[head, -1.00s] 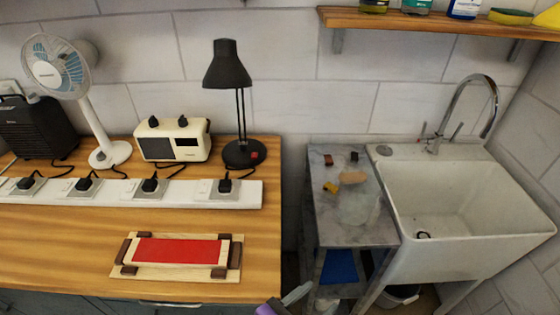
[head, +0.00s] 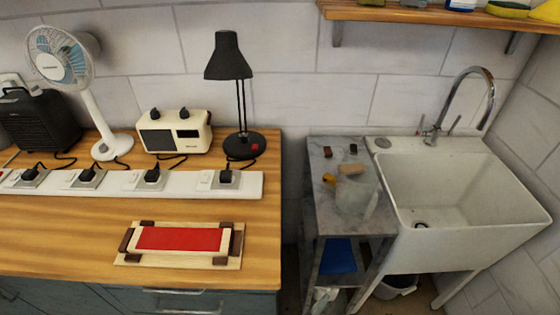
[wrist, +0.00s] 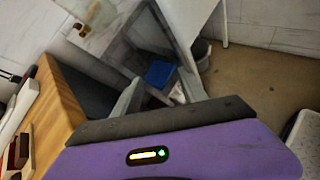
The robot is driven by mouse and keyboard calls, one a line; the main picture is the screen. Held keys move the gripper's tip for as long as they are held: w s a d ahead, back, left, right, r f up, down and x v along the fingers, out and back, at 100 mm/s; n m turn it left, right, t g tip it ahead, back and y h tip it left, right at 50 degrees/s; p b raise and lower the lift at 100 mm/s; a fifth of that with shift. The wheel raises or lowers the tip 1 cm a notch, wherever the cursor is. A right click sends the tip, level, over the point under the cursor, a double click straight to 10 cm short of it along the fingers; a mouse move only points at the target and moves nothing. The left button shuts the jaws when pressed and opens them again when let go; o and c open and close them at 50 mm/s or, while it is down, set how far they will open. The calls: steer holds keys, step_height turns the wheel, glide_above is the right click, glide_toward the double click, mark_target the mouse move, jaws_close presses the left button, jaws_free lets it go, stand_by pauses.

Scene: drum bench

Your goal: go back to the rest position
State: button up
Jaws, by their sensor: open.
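My gripper (wrist: 160,118) shows in the wrist view as a purple housing with a dark front edge and a small lit strip. It is open, and I see nothing held in it. In the head view no part of my arm or gripper shows now.
The wooden bench (head: 60,232) bears a red-topped wooden frame (head: 180,239), power strip, fan, radio and lamp (head: 228,60). Small items lie on the grey side table (head: 325,215), beside the sink (head: 470,205). A blue item (wrist: 160,74) is on its lower shelf. Floor (wrist: 250,75) is open at right.

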steer(key=s+d+f+m+y, duration=0.2)
steer(key=s+m+y, duration=0.1)
steer(key=s+m, duration=0.25)
steer(key=s+d+f+m+y, duration=0.2)
steer(key=s+d+m+y, duration=0.15)
steer(key=s, duration=0.35)
steer(key=s+d+r+m+t, duration=0.1)
steer(key=s+r+m+t, duration=0.1)
steer(key=s+r+m, duration=0.3)
steer(key=s+d+r+m+t, duration=0.1)
steer(key=s+r+m+t, duration=0.2)
steer(key=r+m, duration=0.8)
step_height(320, 180, up, 3)
steer(key=shift+s+d+f, duration=0.1)
steer(key=shift+s+d, duration=0.3)
steer(key=shift+s, duration=0.55)
